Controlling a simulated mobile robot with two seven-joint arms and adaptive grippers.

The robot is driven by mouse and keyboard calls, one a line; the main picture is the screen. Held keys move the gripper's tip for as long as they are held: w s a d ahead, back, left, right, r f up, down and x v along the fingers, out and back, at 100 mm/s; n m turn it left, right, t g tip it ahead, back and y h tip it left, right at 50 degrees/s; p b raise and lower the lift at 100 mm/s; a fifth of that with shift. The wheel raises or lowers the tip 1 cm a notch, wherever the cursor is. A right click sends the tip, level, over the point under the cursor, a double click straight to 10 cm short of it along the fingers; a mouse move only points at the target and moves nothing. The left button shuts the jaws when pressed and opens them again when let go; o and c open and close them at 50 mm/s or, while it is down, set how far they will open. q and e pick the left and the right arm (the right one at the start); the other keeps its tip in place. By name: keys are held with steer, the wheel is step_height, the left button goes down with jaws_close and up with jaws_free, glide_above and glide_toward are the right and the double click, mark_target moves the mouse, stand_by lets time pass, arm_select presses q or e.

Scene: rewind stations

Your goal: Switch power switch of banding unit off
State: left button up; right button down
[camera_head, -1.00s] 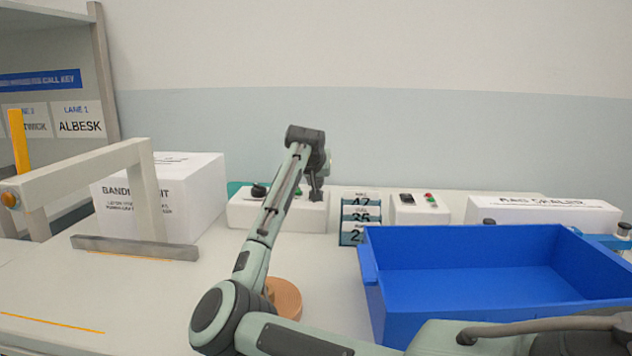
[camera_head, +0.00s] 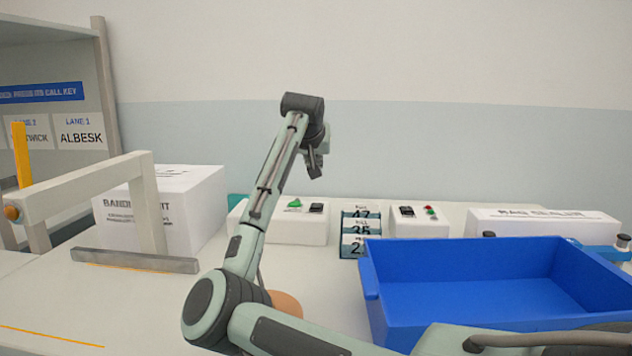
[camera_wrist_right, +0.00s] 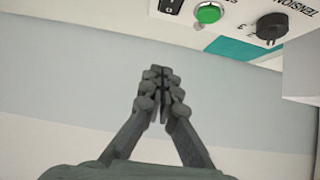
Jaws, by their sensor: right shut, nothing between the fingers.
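The banding unit (camera_head: 185,205) is a white box with a printed label, at the left of the bench in the head view. To its right stands a low white control box (camera_head: 292,231) with a green button (camera_head: 294,204) and a black rocker switch (camera_head: 316,208). The right wrist view shows this green button (camera_wrist_right: 208,13), the black rocker switch (camera_wrist_right: 172,4) cut by the top edge, and a black tension knob (camera_wrist_right: 271,26). My right gripper (camera_head: 316,172) is shut and empty, above and apart from the control box. The rocker's position is too small to tell. My left gripper is out of view.
A grey arch (camera_head: 85,180) stands at the left. A second control box (camera_head: 420,226) with a black switch and red and green buttons is right of a stack of number cards (camera_head: 358,236). A blue crate (camera_head: 480,290) fills the front right, before the bag sealer (camera_head: 540,222).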

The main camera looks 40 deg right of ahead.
steer(key=shift+d+r+v, duration=0.1)
steer(key=shift+r+v, duration=0.1)
steer(key=shift+v, duration=0.75)
steer(key=shift+d+r+v, duration=0.1)
steer(key=shift+r+v, duration=0.05)
steer(key=shift+v, duration=0.85)
steer(key=shift+w, duration=0.2)
